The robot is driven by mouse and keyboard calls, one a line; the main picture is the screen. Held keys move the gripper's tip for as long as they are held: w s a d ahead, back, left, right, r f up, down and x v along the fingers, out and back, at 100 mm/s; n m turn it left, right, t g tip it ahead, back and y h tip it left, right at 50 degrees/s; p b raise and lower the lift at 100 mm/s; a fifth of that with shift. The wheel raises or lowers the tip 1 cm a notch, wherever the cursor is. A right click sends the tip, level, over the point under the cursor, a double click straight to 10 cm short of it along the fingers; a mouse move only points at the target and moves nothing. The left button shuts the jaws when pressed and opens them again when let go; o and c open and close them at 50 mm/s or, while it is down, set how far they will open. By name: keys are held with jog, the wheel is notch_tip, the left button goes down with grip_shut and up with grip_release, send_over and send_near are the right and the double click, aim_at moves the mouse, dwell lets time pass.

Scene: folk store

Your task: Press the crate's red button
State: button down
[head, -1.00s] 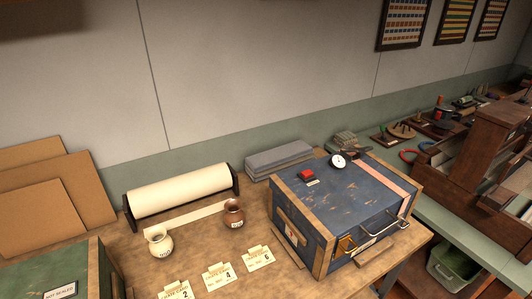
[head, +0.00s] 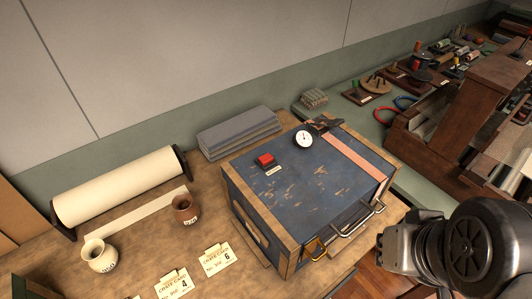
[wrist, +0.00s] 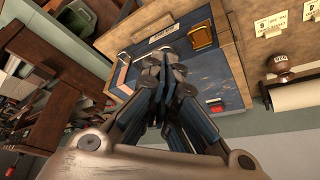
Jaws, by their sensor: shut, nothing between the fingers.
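The blue crate (head: 315,195) with wooden edges stands on the workbench, lid down. Its red button (head: 265,159) sits on the lid near the back left, with a small label in front of it. A white dial (head: 304,139) is to its right. My gripper (head: 382,250) is at the right, in front of the crate's front right corner and well apart from the button. In the wrist view my gripper (wrist: 163,60) is shut and empty, its fingers covering part of the crate (wrist: 190,72). The red button (wrist: 214,101) shows there to the right of the fingers.
A latch and metal handle (head: 355,220) stick out from the crate's front. Left of it stand a brown jar (head: 185,210), a cream jar (head: 99,256), cards (head: 216,259) and a paper roll (head: 120,188). Grey slabs (head: 238,133) lie behind. A wooden rack (head: 485,110) stands right.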

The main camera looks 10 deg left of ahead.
jog(key=w+a+r+n+t+p, duration=0.1)
jog(key=w+a+r+n+p, duration=0.2)
jog(key=w, duration=0.7)
jog(key=n+t+y+p, duration=0.2)
jog(key=n+y+p, duration=0.35)
jog(key=n, duration=0.65)
send_over(263, 159)
jog(key=shift+h, duration=0.45)
notch_tip(263, 159, down, 5)
jog(key=shift+p, duration=0.35)
jog(key=shift+f, duration=0.1)
notch_tip(263, 159, down, 9)
jog(key=b, duration=0.7)
jog(key=shift+b, duration=0.35)
jog(key=shift+f+b, duration=0.2)
jog(key=shift+b, duration=0.35)
